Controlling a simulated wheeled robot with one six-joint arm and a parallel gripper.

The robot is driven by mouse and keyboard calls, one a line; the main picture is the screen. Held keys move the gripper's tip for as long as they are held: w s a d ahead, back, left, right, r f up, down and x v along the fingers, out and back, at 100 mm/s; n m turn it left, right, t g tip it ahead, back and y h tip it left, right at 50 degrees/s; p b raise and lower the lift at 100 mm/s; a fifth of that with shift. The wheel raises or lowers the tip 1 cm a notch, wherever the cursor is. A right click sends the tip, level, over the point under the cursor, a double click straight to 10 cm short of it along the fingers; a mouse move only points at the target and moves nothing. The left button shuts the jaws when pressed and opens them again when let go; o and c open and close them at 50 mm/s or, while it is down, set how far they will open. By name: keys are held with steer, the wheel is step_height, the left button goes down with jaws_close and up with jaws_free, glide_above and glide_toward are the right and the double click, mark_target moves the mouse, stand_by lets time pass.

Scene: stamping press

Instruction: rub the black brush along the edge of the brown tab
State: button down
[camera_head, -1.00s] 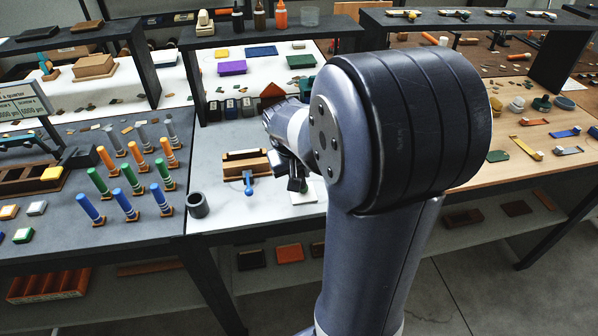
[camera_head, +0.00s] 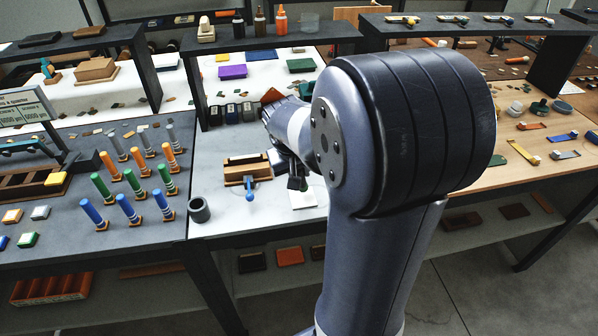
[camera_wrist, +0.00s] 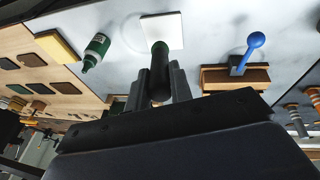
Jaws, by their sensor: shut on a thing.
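My gripper (camera_wrist: 160,84) is shut on a dark, upright-looking cylinder (camera_wrist: 160,62) with a greenish end, in the wrist view. It looks like the black brush, but its tip is not clear. It is over or near a white square tile (camera_wrist: 165,22); I cannot tell if they touch. In the head view my gripper (camera_head: 298,184) is mostly hidden by my arm, just above the same tile (camera_head: 303,201). Several brown pieces (camera_wrist: 32,60) show at the left of the wrist view; I cannot tell which is the brown tab.
A wooden holder with a blue-knobbed lever (camera_head: 249,185) stands left of my gripper. A dark cup (camera_head: 199,210) and several coloured posts (camera_head: 130,209) stand further left. A green bottle (camera_wrist: 97,48) lies near the tile. A black shelf (camera_head: 270,38) rises behind.

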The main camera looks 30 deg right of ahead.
steer(key=shift+r+p, duration=1.5)
steer(key=shift+r, duration=0.75)
